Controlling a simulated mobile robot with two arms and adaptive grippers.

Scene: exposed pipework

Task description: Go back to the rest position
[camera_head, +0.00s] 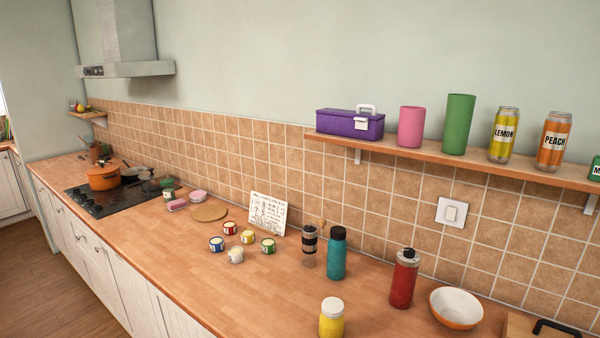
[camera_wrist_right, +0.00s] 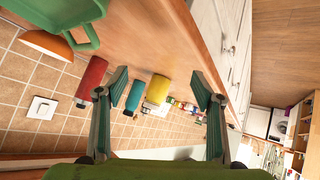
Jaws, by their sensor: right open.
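My right gripper (camera_wrist_right: 159,83) is open in the right wrist view, with its two fingers wide apart. Nothing is held between them. Past the fingers I see the wooden counter with a red bottle (camera_wrist_right: 92,80), a teal bottle (camera_wrist_right: 135,96) and a yellow jar (camera_wrist_right: 158,90), all apparently some way off. The head view shows neither of my grippers. My left gripper is in no view.
In the head view the counter (camera_head: 160,230) holds a teal bottle (camera_head: 337,255), a red bottle (camera_head: 403,280), a yellow jar (camera_head: 331,318), a white-and-orange bowl (camera_head: 456,307) and several small cans. A shelf (camera_head: 450,157) with a purple toolbox (camera_head: 350,124) runs above. The counter's front left is clear.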

